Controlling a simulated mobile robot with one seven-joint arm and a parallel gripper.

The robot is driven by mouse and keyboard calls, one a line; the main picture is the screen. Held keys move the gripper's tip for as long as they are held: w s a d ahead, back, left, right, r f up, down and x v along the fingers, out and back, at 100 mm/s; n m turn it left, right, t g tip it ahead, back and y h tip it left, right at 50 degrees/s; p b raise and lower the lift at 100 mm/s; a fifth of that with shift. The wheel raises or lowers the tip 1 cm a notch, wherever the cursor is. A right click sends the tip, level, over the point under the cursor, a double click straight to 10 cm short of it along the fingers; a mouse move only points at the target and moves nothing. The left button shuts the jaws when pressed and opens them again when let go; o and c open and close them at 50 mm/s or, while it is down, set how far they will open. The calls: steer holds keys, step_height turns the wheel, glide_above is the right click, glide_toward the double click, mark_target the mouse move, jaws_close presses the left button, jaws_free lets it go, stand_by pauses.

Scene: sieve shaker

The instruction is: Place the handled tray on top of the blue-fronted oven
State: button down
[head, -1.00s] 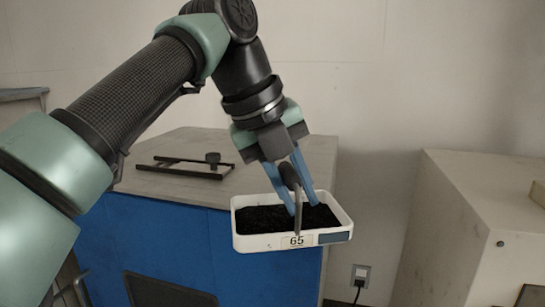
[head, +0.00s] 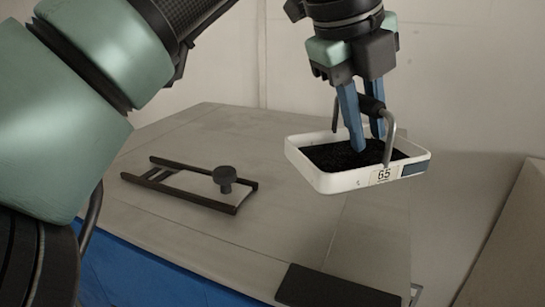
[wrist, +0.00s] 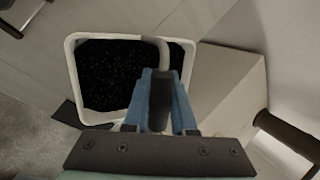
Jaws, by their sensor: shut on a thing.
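The handled tray (head: 340,182) is white, filled with black granular material, and labelled 65. My gripper (head: 366,138) is shut on the tray's dark handle grip and holds the tray in the air, roughly level. In the head view the tray appears over the right part of the oven's grey top (head: 200,225); its exact height above it is hard to tell. The oven's blue front (head: 130,272) shows at the lower left. In the wrist view the tray (wrist: 70,62) hangs beyond the fingers, with the bent metal handle (wrist: 158,48) between them.
A black rail frame (head: 190,188) with a round knob (head: 225,177) lies on the oven top, left of the tray. A flat dark piece (head: 335,288) sits at the top's front right edge. The top between them is clear. A wall stands behind.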

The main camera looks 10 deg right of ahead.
mark_target(361, 156)
step_height(361, 156, down, 3)
steer(key=shift+b, duration=0.6)
steer(key=shift+w+f+b, duration=0.15)
steer(key=shift+f+b, duration=0.15)
steer(key=shift+f, duration=0.1)
step_height(361, 156, down, 3)
steer(key=b, duration=0.3)
steer(key=shift+f, duration=0.1)
steer(key=c, duration=0.7)
jaws_free()
steer(key=shift+c, duration=0.2)
